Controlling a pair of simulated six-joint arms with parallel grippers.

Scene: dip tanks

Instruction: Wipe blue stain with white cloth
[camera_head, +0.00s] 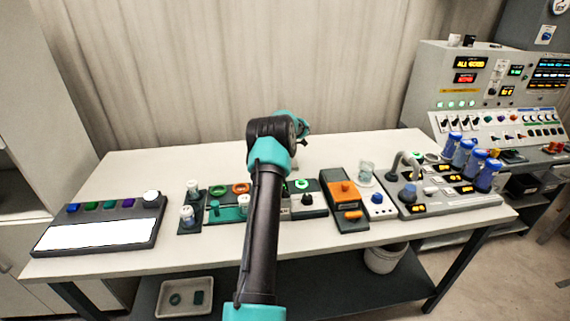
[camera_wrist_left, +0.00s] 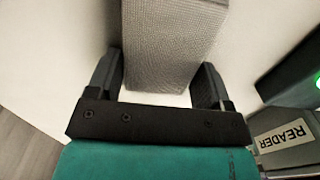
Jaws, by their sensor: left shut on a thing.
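A pale grey-white block with a woven, cloth-like surface (camera_wrist_left: 172,42) sits between the fingers of my left gripper (camera_wrist_left: 158,80) in the left wrist view; I take it for the white cloth. The gripper is shut on it, and its far end runs out of the top of the picture. In the head view my left arm reaches over the middle of the table, and its wrist hides the fingers and the cloth. I cannot make out a blue stain in either view. My right gripper is not in view.
The white table (camera_head: 130,175) holds a button panel (camera_head: 100,236) at left, several devices along its front, an orange-topped box (camera_head: 344,192), a glass beaker (camera_head: 366,172) and several blue bottles (camera_head: 463,153) at right. A control console (camera_head: 490,105) stands behind right. The table's back left is clear.

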